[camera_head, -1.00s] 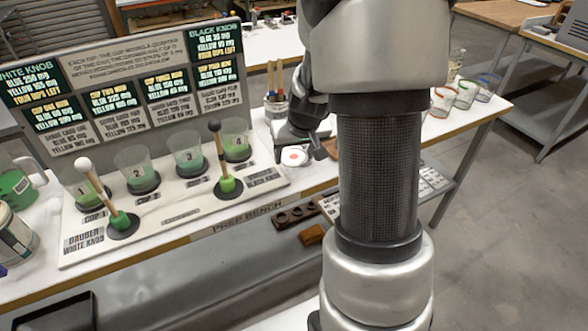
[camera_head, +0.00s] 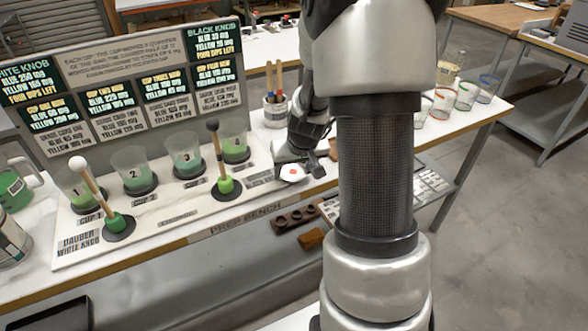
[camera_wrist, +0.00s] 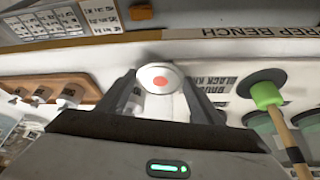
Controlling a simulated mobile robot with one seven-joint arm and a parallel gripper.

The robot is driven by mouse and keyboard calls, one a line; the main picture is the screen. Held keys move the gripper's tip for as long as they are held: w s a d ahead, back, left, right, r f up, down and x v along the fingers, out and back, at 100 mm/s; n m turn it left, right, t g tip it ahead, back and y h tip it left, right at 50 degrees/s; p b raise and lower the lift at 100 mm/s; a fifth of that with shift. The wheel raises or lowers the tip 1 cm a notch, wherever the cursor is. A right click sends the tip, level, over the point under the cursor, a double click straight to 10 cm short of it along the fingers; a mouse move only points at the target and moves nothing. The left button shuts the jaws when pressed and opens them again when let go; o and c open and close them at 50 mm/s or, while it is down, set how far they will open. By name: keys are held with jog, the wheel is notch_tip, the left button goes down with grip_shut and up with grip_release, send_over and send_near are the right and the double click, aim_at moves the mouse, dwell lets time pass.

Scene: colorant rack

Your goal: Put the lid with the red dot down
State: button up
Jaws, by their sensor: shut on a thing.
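My gripper (camera_head: 302,163) is shut on the white round lid with the red dot (camera_head: 292,173), at the right end of the cup rack in the head view. In the wrist view the lid (camera_wrist: 160,78) sits between the two fingertips, red dot facing the camera. A pale surface shows below it between the fingers. I cannot tell whether the lid touches the bench.
The rack (camera_head: 165,222) holds several numbered cups and two daubers, one white-knobbed (camera_head: 90,180) and one black-knobbed (camera_head: 219,150). In the wrist view a green dauber end (camera_wrist: 266,95) is right of my gripper and a wooden holder (camera_wrist: 68,80) is left.

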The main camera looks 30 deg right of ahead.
jog(key=shift+f, duration=0.2)
jog(key=o, duration=1)
jog(key=shift+r, duration=0.1)
